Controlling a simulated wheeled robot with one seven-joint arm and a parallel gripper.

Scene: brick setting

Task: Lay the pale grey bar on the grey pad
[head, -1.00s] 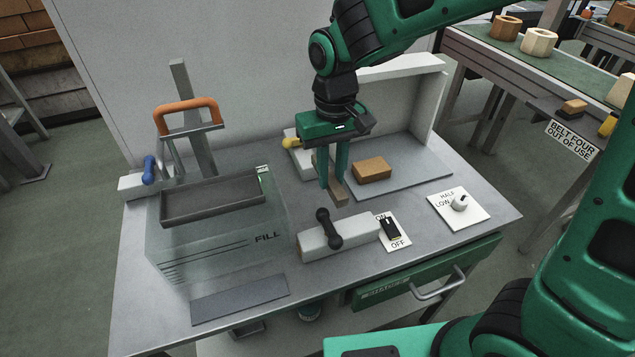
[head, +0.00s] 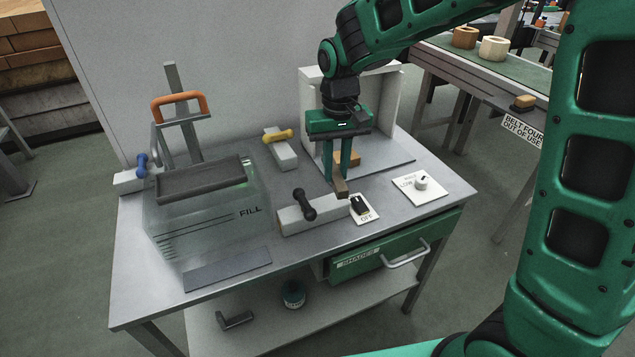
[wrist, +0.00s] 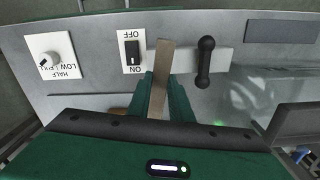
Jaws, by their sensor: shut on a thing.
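My gripper (head: 337,178) is shut on a narrow grey-brown bar (head: 341,189), which I take as the task's bar. It looks darker than pale grey here. The gripper holds it above the bench, by the right end of the block with the black handle. In the wrist view the bar (wrist: 162,62) sticks out between the green fingers (wrist: 163,82). The flat dark grey pad (head: 228,270) lies bare at the bench's front left edge, well to the left of my gripper. The pad also shows at the top right of the wrist view (wrist: 283,27).
An on/off switch plate (head: 363,212) and a dial plate (head: 420,189) lie to the right. A tan block (head: 349,158) and a yellow-handled block (head: 282,150) are behind.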

